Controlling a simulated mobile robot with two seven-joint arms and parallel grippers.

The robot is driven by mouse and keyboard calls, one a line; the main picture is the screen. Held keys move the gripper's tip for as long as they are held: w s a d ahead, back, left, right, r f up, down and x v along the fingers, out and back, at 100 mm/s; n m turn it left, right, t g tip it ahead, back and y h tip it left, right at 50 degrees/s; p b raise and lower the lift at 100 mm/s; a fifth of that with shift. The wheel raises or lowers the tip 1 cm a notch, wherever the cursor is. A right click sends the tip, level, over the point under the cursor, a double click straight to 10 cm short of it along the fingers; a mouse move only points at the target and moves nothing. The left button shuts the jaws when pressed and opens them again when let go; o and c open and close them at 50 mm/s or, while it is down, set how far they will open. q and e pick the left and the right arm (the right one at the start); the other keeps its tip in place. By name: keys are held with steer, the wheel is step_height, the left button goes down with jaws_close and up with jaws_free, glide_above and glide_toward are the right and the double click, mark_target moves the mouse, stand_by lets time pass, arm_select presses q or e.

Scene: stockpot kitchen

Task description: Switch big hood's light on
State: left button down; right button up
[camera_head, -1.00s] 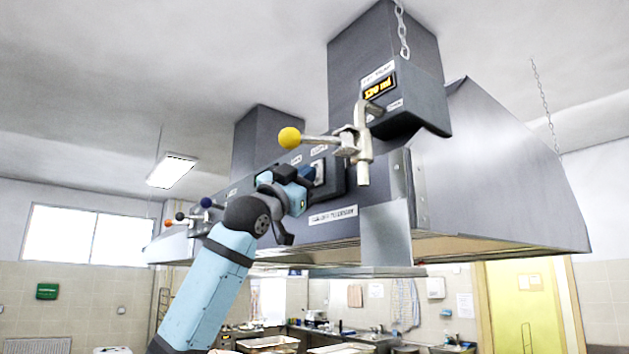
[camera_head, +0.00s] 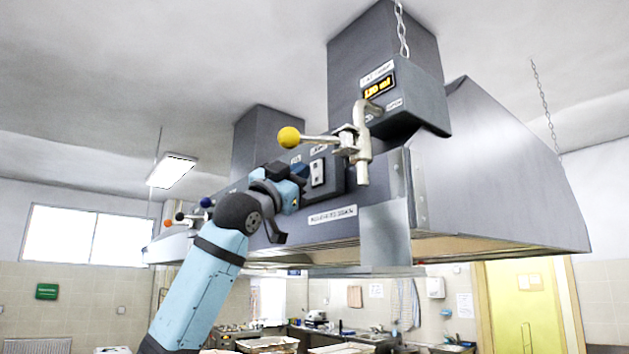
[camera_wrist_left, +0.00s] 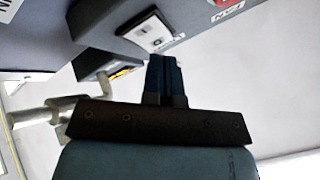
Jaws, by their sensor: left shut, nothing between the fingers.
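The big grey hood (camera_head: 490,170) fills the middle and right of the head view. On its front is a dark control box with a white switch plate (camera_head: 317,173), which also shows in the left wrist view (camera_wrist_left: 153,33). My left gripper (camera_head: 301,174) is just left of this plate, pointing at the hood front. In the left wrist view its dark blue fingers (camera_wrist_left: 166,68) are together and empty, their tips near the plate's lower edge. A small gap seems to separate them, but contact is hard to judge. The switch's position is unclear. My right gripper is out of view.
A valve lever with a yellow ball (camera_head: 289,138) sticks out above my gripper. A display box (camera_head: 405,95) hangs above it. More ball-ended levers (camera_head: 180,217) lie further left along the hood. Counters stand far below.

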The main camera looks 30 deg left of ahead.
arm_select(q)
steer(key=shift+s, duration=0.1)
steer(key=s, duration=0.1)
steer(key=s+a, duration=0.1)
steer(key=s, duration=0.1)
steer(key=s+a, duration=0.1)
steer(key=shift+s+r, duration=0.25)
steer(key=shift+r, duration=0.05)
stand_by(0.4)
